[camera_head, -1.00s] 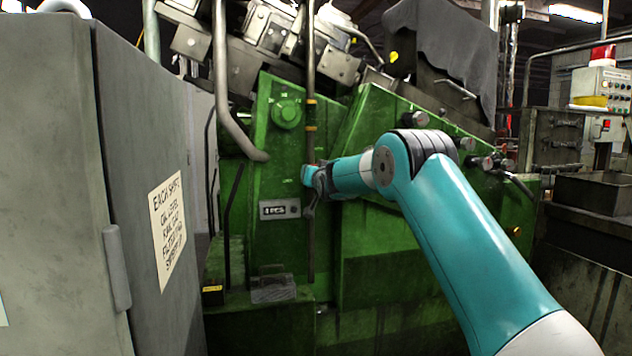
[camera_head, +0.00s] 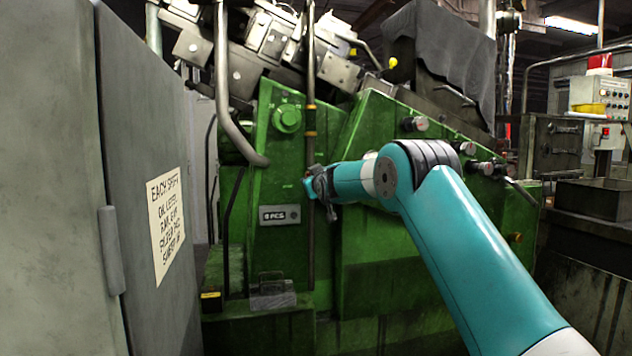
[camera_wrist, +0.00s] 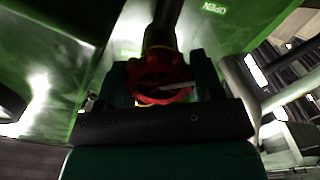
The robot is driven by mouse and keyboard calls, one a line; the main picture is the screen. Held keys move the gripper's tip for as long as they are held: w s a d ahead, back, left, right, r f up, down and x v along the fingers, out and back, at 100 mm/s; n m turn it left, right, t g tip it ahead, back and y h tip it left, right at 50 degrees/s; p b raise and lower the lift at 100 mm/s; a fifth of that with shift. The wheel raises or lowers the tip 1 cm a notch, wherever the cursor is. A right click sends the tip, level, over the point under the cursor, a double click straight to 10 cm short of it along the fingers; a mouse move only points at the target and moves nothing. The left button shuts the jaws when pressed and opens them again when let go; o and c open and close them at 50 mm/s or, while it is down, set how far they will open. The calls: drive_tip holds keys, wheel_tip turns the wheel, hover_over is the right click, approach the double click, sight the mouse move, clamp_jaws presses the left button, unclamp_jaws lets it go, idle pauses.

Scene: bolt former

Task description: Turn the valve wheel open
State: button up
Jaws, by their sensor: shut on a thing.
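The red valve wheel (camera_wrist: 168,72) shows in the wrist view, on a fitting of a dark pipe, between the two teal fingers of my gripper (camera_wrist: 162,80). My gripper is shut on the wheel. A light pointer-like strip lies across the wheel's lower right. In the head view my gripper (camera_head: 314,186) is at the vertical pipe (camera_head: 311,150) on the green machine front, and it hides the wheel there. Lettering reading "OPEN" (camera_wrist: 214,8) is on the green panel in the wrist view.
A grey cabinet (camera_head: 140,120) with a paper notice (camera_head: 166,226) stands close at the left. The green machine (camera_head: 390,265) fills the middle, with a bent grey pipe (camera_head: 222,90) left of my gripper. A control box (camera_head: 600,97) with a red lamp stands at the far right.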

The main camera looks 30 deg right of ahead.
drive_tip(key=shift+f, duration=0.1)
idle(0.3)
drive_tip(key=o, duration=0.9)
drive_tip(key=shift+d, duration=0.1)
